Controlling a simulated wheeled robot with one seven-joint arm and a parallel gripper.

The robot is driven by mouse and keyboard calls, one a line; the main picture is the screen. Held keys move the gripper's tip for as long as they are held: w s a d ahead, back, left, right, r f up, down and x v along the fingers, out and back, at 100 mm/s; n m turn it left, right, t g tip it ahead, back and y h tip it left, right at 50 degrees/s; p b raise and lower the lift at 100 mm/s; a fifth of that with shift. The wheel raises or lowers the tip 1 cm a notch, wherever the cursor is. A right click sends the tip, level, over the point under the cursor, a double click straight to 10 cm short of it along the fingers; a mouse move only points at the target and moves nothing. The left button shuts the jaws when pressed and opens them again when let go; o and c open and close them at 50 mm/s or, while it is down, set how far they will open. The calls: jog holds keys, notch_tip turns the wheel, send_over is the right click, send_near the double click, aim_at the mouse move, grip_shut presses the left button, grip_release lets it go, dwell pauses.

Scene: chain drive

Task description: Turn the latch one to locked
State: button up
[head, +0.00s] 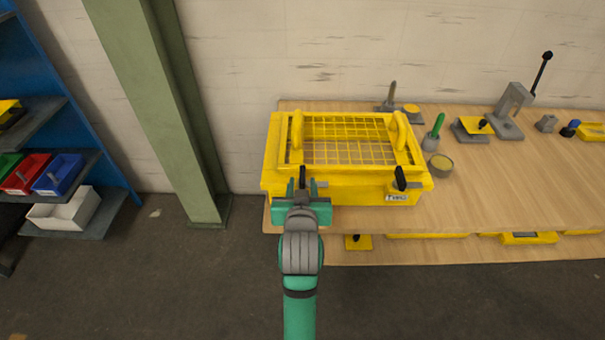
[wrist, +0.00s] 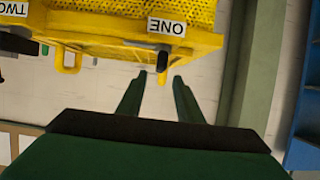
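A yellow box with a mesh lid (head: 348,184) stands at the table's front left edge. Latch one (head: 303,175) is a black lever on its front left, standing roughly upright in the head view; my gripper partly hides its lower part. The wrist view shows the ONE label (wrist: 166,26) upside down, with the small dark end of latch one (wrist: 162,58) below it. My gripper (head: 302,196) is in front of this latch. In the wrist view its two fingers (wrist: 160,78) are apart and empty, with the latch just beyond the gap between the tips. Contact cannot be told.
A second black latch (head: 400,178) is on the box's front right, above a label. A small round tin (head: 440,164) and a green-handled tool (head: 437,126) stand right of the box. A green pillar (head: 160,100) and blue shelving (head: 75,110) are at left.

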aim_at(303, 175)
jog(key=x, duration=0.7)
grip_shut()
